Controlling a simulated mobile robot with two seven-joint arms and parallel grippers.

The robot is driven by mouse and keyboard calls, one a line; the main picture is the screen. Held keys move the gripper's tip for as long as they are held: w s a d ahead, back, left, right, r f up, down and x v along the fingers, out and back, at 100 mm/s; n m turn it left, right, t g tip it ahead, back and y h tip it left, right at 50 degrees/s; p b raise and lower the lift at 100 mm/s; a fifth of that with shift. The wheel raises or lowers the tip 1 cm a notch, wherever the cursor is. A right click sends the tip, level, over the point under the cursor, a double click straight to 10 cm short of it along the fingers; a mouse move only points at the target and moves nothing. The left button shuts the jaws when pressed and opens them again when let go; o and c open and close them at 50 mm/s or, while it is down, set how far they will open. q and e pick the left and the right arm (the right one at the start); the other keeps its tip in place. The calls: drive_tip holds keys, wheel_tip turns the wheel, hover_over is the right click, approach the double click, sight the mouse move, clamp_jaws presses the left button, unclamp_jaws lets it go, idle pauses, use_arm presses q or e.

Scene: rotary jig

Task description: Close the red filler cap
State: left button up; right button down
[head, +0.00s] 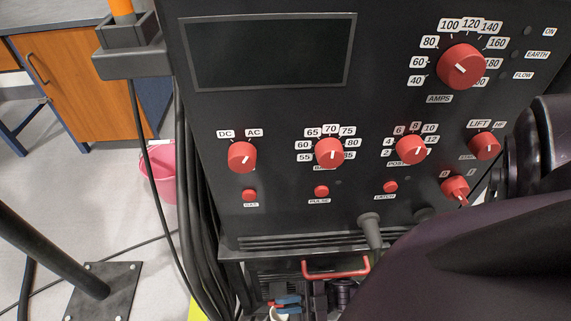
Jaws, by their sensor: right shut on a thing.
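My right arm covers the lower right of the head view. Its gripper (332,294) shows only as a small dark shape in the shaded gap below the front panel, just under a red bar handle (336,272). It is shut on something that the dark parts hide. I cannot make out the red filler cap there or tell whether it is open or closed. My left gripper is not in view.
The black panel (300,190) with several red knobs stands above the gap. A grey plug (370,231) juts from its lower edge. Red and blue fittings (288,300) sit left of my gripper. Cables (186,200) hang along the left side. A pink bucket (161,172) stands behind.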

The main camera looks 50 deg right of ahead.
drive_tip(key=shift+d, duration=0.15)
drive_tip(key=c, duration=1.3)
unclamp_jaws()
drive_tip(key=shift+o, duration=0.2)
drive_tip(key=v, duration=1)
drive_tip(key=shift+s+d, duration=0.15)
drive_tip(key=shift+d, duration=0.15)
drive_tip(key=shift+f, duration=0.15)
